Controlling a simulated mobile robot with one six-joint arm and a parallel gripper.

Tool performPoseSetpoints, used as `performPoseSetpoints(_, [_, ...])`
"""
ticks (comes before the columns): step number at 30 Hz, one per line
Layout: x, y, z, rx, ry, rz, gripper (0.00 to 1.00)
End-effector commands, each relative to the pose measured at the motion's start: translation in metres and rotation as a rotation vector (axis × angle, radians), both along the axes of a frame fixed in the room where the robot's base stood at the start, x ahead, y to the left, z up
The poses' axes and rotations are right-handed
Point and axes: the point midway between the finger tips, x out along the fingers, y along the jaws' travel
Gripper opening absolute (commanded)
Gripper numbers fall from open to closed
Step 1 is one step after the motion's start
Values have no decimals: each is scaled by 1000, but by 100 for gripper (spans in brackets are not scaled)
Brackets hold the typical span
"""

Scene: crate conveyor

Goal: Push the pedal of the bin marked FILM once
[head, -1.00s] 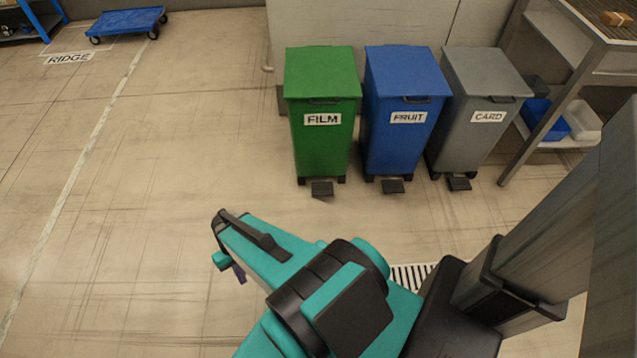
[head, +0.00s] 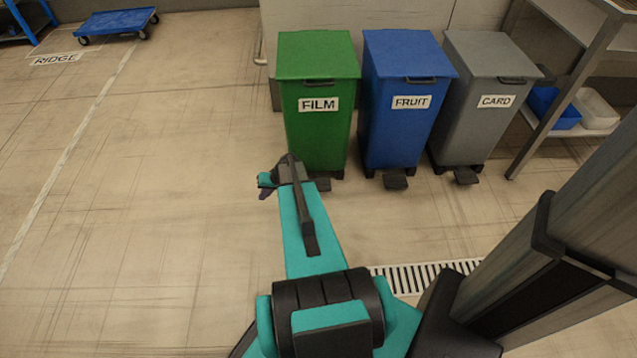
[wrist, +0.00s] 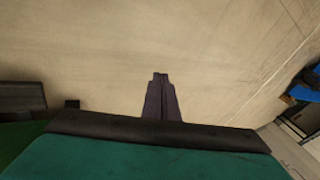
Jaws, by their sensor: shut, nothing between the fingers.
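The green bin marked FILM (head: 318,125) stands at the left of a row of three, lid down. Its dark pedal (head: 321,184) shows at the floor in front, partly hidden by my arm. My gripper (head: 265,192) is low in front of the bin's left side, left of the pedal. In the wrist view my gripper (wrist: 161,97) is shut and empty, pointing over bare floor. A green surface (wrist: 18,137) and a dark block (wrist: 22,97) show at the left there; I cannot tell whether the block is the pedal.
The blue FRUIT bin (head: 402,130) and grey CARD bin (head: 482,125) stand to the right, each with a pedal in front. A metal rack (head: 560,100) is beyond them. A floor grate (head: 410,277) lies right of my arm. The floor at left is clear, with a blue dolly (head: 115,22) far back.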

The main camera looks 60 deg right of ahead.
Motion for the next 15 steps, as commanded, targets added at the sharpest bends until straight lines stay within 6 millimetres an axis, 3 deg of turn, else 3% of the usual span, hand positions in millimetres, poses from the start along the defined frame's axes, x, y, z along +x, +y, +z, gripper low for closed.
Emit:
performPoseSetpoints(1, [0,-28,-11,-12,-25,-36,0])
performPoseSetpoints(3, [-4,-60,-13,-26,-57,-81,0])
performPoseSetpoints(8, [-17,-131,-16,-66,-128,-178,0])
performPoseSetpoints(15, [-50,-229,-15,-132,-213,-311,0])
